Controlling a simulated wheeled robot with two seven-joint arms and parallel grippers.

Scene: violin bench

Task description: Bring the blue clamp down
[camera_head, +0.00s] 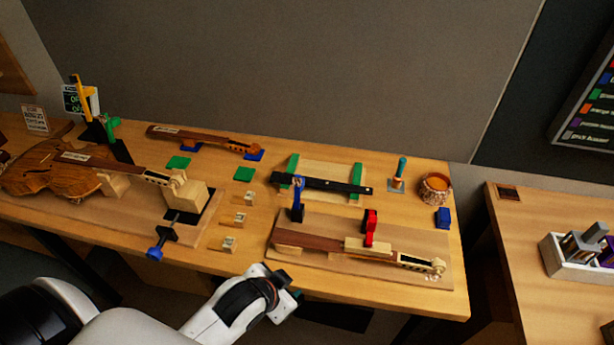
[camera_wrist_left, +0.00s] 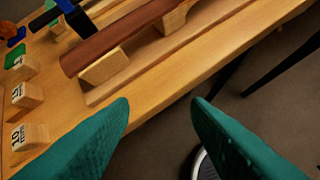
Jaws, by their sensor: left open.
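The blue clamp (camera_head: 298,195) stands upright at the left end of the neck board (camera_head: 345,276), beside the end of the brown neck piece (camera_head: 308,240). A red clamp (camera_head: 370,228) stands further right on that neck. My left gripper (camera_head: 286,284) is just off the front edge of the bench, in front of and below the blue clamp. In the left wrist view its two teal fingers (camera_wrist_left: 160,102) are apart with nothing between them. The brown neck piece (camera_wrist_left: 120,40) lies ahead of them on pale supports. My right gripper is not in view.
Several labelled wooden blocks (camera_head: 229,244) sit left of the neck board. A black fingerboard (camera_head: 330,186) lies behind the blue clamp. A violin (camera_head: 50,170) and a blue-handled clamp (camera_head: 156,251) are at the left. A jar (camera_head: 434,187) stands at the right.

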